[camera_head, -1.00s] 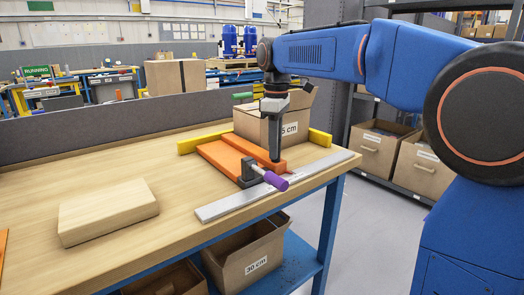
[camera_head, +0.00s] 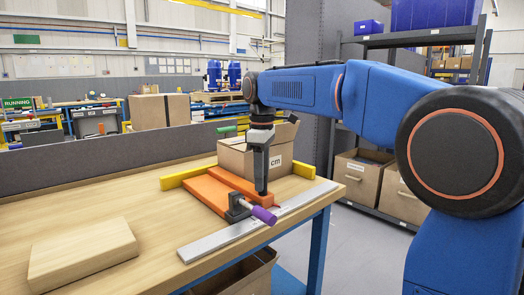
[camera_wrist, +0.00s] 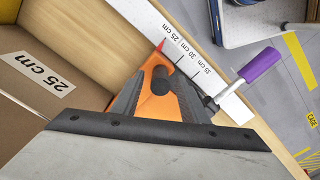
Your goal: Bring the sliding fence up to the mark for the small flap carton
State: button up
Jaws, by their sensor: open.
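The orange sliding fence (camera_head: 208,193) lies on the workbench, in front of an open carton (camera_head: 232,156). The wrist view shows the carton's "25 cm" label (camera_wrist: 45,73). A steel rule (camera_head: 207,245) runs along the bench edge; in the wrist view it reads 25, 30 and 35 cm. The fence's red pointer (camera_wrist: 160,45) is beside the 25 cm marking. A clamp with a purple handle (camera_head: 264,215) is at the fence's rule end. My gripper (camera_head: 261,191) points down at the fence. In the wrist view its open jaws flank the fence's dark knob (camera_wrist: 160,80); contact is unclear.
A wooden block (camera_head: 82,253) lies at the bench's front left, with bare bench top between. A grey partition (camera_head: 60,186) closes the back. Cartons (camera_head: 362,172) stand on a shelf to the right.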

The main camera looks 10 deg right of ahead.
notch_tip(320, 180, up, 16)
jog(key=shift+r, duration=0.25)
dwell(0.5)
jog(key=s+d+f+m+t, duration=0.1)
jog(key=s+d+f+m, duration=0.3)
jog(key=s+f, duration=0.6)
jog(key=s+d+f+m+t, duration=0.2)
jog(key=s+d+f+m, duration=0.2)
jog(key=s+f, duration=0.7)
jog(key=s+d+f+m+t, duration=0.1)
jog(key=s+d+f+m, duration=0.3)
jog(key=s+f, duration=0.7)
notch_tip(320, 180, down, 4)
jog(key=shift+d+f+m+t, duration=0.1)
jog(key=shift+d+m+t, duration=0.3)
jog(key=shift+d, duration=0.85)
